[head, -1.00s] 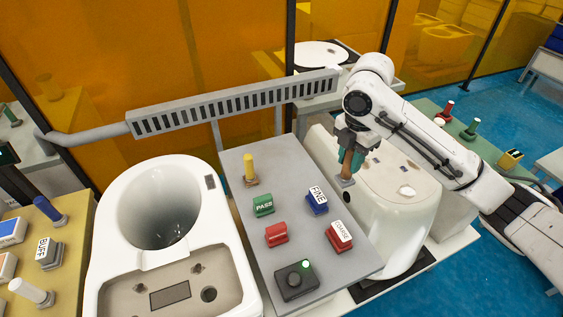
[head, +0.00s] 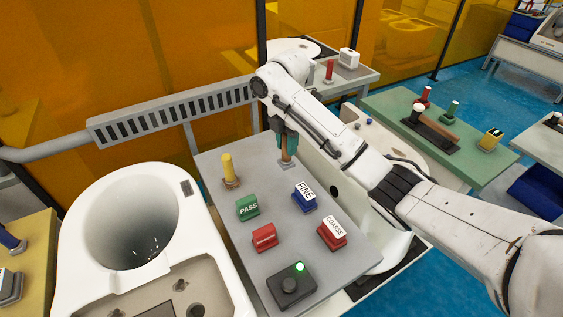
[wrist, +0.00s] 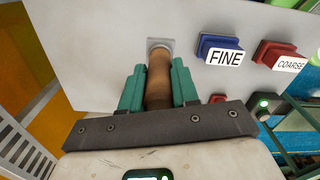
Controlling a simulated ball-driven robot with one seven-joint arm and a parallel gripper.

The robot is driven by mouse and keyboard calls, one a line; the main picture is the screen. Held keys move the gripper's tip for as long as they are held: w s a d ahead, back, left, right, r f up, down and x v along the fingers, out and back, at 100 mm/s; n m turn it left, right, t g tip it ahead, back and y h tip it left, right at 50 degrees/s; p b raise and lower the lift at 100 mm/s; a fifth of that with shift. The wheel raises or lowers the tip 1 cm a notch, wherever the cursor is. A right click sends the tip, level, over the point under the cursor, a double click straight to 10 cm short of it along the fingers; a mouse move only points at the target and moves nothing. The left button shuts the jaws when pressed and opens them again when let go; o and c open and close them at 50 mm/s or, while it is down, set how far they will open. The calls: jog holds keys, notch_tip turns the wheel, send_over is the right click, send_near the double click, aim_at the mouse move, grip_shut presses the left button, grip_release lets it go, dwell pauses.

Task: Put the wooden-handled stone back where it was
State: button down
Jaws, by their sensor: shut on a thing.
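The wooden-handled stone (wrist: 158,82) has a brown handle and a small pale square foot at its far end. My gripper (wrist: 158,88) is shut on the handle, with a teal finger on each side. In the head view my gripper (head: 287,145) is at the far right part of the grey worktop (head: 225,148), and the stone's handle (head: 286,156) points down at it. The foot is over or on the worktop; I cannot tell whether it touches.
On the worktop are a yellow-handled tool (head: 229,172), green PASS block (head: 248,208), red block (head: 264,237), blue FINE block (head: 304,197), red COARSE block (head: 331,233) and a control box (head: 291,287). A slotted rail (head: 170,112) runs behind.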

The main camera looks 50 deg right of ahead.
jog(key=shift+w+f, duration=1)
jog(key=shift+f, duration=0.15)
jog(key=shift+f+p, duration=0.6)
jog(key=shift+f, duration=0.95)
jog(key=c, duration=0.8)
grip_release()
jog(key=shift+f, duration=0.15)
jog(key=shift+c, duration=0.2)
notch_tip(320, 180, up, 12)
jog(key=p, duration=0.1)
jog(key=shift+p, duration=0.3)
